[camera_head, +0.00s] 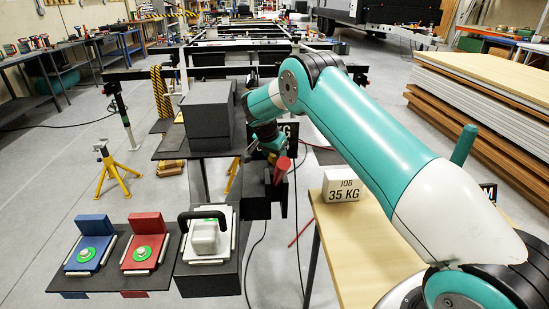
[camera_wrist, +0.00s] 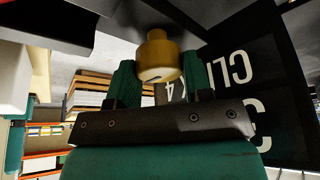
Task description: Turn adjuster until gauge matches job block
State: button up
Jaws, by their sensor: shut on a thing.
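The job block (camera_head: 343,187), a white block reading "JOB 35 KG", stands on the wooden table at right. The gauge (camera_head: 291,130) is a black panel behind my arm; only "KG" shows and its number is hidden. In the wrist view a black panel (camera_wrist: 238,68) carries large white letters and a "4", cut off and turned; I cannot read the full reading. The adjuster (camera_wrist: 157,50) is a brass-coloured round knob. My gripper (camera_wrist: 160,82) has its green fingers on either side of the knob, shut on it. In the head view my gripper (camera_head: 271,145) is partly hidden by the arm.
A red part (camera_head: 282,166) is beside my gripper. A dark grey block (camera_head: 208,112) stands left of it. The wooden table (camera_head: 365,250) lies under my arm.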

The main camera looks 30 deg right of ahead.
jog(key=shift+a+m, duration=0.1)
jog(key=shift+m, duration=0.4)
jog(key=o, duration=0.9)
jog(key=shift+r, duration=0.1)
jog(key=v, duration=1.1)
jog(key=b+v, duration=0.1)
jog(key=v, duration=0.5)
jog(key=shift+w+a+r, duration=0.15)
jog(key=shift+w+a, duration=0.05)
jog(key=shift+w, duration=0.05)
